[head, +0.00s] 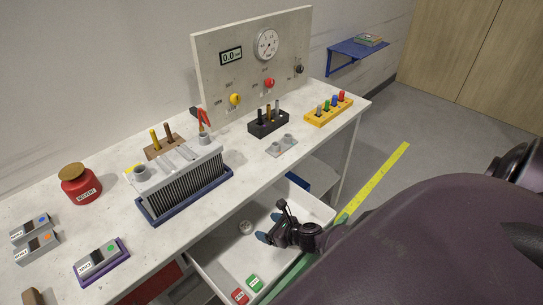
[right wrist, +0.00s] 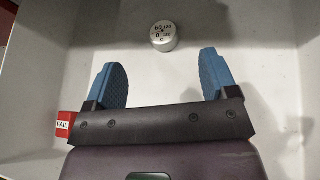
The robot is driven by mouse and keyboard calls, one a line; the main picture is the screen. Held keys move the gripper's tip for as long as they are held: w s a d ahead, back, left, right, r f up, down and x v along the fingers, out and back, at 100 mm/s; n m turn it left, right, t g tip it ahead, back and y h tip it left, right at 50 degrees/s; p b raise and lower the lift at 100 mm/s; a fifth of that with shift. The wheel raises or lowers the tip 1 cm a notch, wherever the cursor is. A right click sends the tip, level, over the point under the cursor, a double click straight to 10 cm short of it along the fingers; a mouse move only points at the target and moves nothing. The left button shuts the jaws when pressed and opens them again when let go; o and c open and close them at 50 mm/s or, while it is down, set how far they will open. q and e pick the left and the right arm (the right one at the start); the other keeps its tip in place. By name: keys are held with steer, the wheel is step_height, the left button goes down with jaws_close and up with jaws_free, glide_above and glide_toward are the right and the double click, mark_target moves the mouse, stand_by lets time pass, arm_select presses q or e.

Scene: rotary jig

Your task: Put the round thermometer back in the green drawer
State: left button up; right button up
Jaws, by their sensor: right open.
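The round thermometer (head: 245,227) is a small silver disc with a dial face. It sits on the floor of the open drawer (head: 222,262), whose inside is white and whose front edge shows green. In the right wrist view the thermometer (right wrist: 163,36) lies face up just beyond the fingertips, roughly centred between them and apart from both. My right gripper (head: 268,228) is inside the drawer area, its blue fingers spread and empty; it also shows in the right wrist view (right wrist: 161,65). My left gripper is not in view.
A green block (head: 255,283) and a red FAIL block (head: 240,296) lie near the drawer's front left corner. The drawer walls surround my right gripper. Above stands the white workbench (head: 270,170) with a finned unit (head: 185,183), a gauge panel (head: 215,85) and a red jar (head: 80,185).

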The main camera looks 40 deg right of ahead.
steer(key=s+a+r+n+t+y, duration=0.1)
steer(key=s+a+r+n, duration=0.2)
steer(key=a+r+n, duration=0.5)
steer(key=s+a+r+n+t+y, duration=0.1)
steer(key=s+a+r+n+y, duration=0.15)
steer(key=a+r+n, duration=0.6)
steer(key=s+d+f+n+g+h, duration=0.2)
steer(key=s+d+f+n+h, duration=0.4)
steer(key=n, duration=1.2)
steer(key=shift+s+d+f+g+h, duration=0.4)
steer(key=shift+s+d+f, duration=0.4)
steer(key=shift+s+d, duration=0.9)
steer(key=shift+s+a, duration=0.25)
steer(key=shift+a, duration=0.05)
